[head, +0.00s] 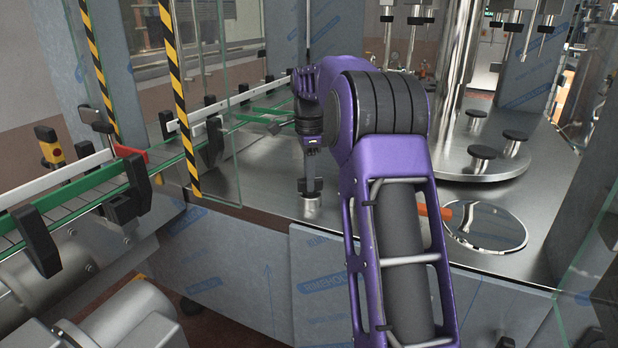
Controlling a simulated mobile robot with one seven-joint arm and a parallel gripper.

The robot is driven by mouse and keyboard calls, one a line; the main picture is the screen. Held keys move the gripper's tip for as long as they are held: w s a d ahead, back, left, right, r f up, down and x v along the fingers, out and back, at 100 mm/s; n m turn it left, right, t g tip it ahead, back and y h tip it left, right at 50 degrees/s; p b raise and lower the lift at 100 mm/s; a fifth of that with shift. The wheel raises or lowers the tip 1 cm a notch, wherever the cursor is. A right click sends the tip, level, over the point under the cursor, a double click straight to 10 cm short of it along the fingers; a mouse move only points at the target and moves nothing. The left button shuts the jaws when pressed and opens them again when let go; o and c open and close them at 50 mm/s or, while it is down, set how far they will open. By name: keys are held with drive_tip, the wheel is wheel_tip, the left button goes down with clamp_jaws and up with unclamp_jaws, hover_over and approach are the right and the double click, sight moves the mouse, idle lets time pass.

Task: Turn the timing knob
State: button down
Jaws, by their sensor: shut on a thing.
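The timing knob appears to be the small upright piece with a round metal base (311,202) on the steel deck, just left of my purple arm. My gripper (311,178) points straight down over it from the purple wrist. The fingers are shut on the knob's upper part, which they mostly hide. The knob stands upright. Its markings and turned angle are too small to tell.
A steel deck (270,190) surrounds the knob, with its front edge close by. A conveyor (75,200) with rails runs at left. Yellow-black striped glass edges (180,100) stand at left. A steel column (450,100) and several black-topped posts stand at right.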

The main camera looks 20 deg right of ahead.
drive_tip(key=shift+r+n+p, duration=0.15)
drive_tip(key=shift+n+p, duration=0.15)
drive_tip(key=shift+p, duration=0.45)
drive_tip(key=n+p, duration=0.3)
drive_tip(key=shift+r+n, duration=0.15)
drive_tip(key=shift+n, duration=0.15)
drive_tip(key=n+p, duration=0.2)
drive_tip(key=n, duration=0.1)
drive_tip(key=shift+f+n+p, duration=0.2)
drive_tip(key=shift+n+p, duration=0.4)
drive_tip(key=shift+n, duration=1)
drive_tip(key=c, duration=0.7)
unclamp_jaws()
drive_tip(key=shift+s, duration=0.1)
